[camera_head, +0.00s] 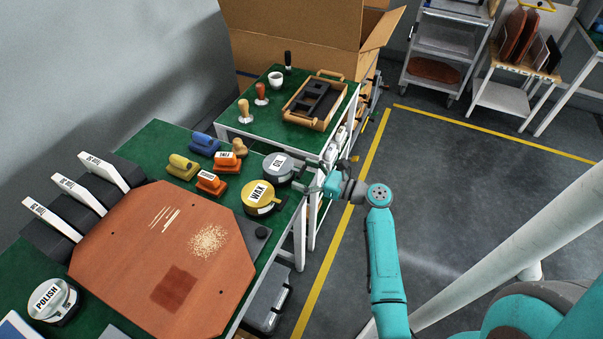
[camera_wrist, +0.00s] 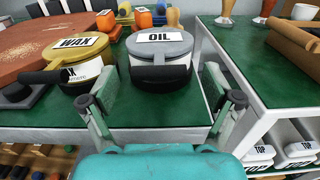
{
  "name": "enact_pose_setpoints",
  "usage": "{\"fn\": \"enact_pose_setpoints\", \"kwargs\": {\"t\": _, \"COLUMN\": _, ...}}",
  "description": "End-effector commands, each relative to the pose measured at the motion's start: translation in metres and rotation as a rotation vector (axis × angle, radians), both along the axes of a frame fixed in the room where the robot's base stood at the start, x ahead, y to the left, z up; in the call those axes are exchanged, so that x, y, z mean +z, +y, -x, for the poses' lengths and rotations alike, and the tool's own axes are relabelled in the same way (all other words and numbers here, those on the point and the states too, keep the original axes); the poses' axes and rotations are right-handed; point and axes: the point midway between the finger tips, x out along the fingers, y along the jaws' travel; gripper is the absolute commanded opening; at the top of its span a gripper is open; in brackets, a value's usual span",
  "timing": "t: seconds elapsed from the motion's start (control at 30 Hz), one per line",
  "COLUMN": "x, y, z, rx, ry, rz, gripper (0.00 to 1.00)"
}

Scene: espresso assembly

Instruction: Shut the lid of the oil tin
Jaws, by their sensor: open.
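The oil tin is a round tin with a grey rim, a white label reading OIL on its lid (camera_head: 277,164) and a dark handle at its front. It stands near the right edge of the green bench. In the wrist view its lid (camera_wrist: 160,42) lies level over the pale body, with the dark handle (camera_wrist: 160,76) facing me. I cannot tell whether a small gap is left under the lid. My gripper (camera_head: 318,183) is just right of the tin, apart from it. In the wrist view the open fingers (camera_wrist: 162,99) stand either side of the handle, with nothing between them.
The yellow WAX tin (camera_head: 259,197) stands close beside the oil tin, its dark handle (camera_wrist: 45,77) toward me. Orange blocks (camera_head: 211,182) stand behind. A second green-topped table (camera_head: 240,115) with a tray adjoins. The floor to the right is clear.

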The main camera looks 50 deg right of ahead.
Motion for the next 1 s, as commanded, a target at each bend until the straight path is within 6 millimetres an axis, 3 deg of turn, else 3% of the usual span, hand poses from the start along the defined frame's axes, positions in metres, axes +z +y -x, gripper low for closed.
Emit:
{"fn": "enact_pose_setpoints", "kwargs": {"t": 0.53, "x": 0.0, "y": -0.033, "z": 0.089, "rx": -0.003, "ry": 0.001, "rz": 0.0, "gripper": 0.89}}
{"fn": "enact_pose_setpoints", "kwargs": {"t": 0.7, "x": -0.001, "y": -0.037, "z": 0.103, "rx": -0.001, "ry": 0.001, "rz": 0.0, "gripper": 0.89}}
{"fn": "enact_pose_setpoints", "kwargs": {"t": 1.0, "x": -0.001, "y": -0.038, "z": 0.106, "rx": 0.001, "ry": 0.001, "rz": 0.0, "gripper": 0.89}}
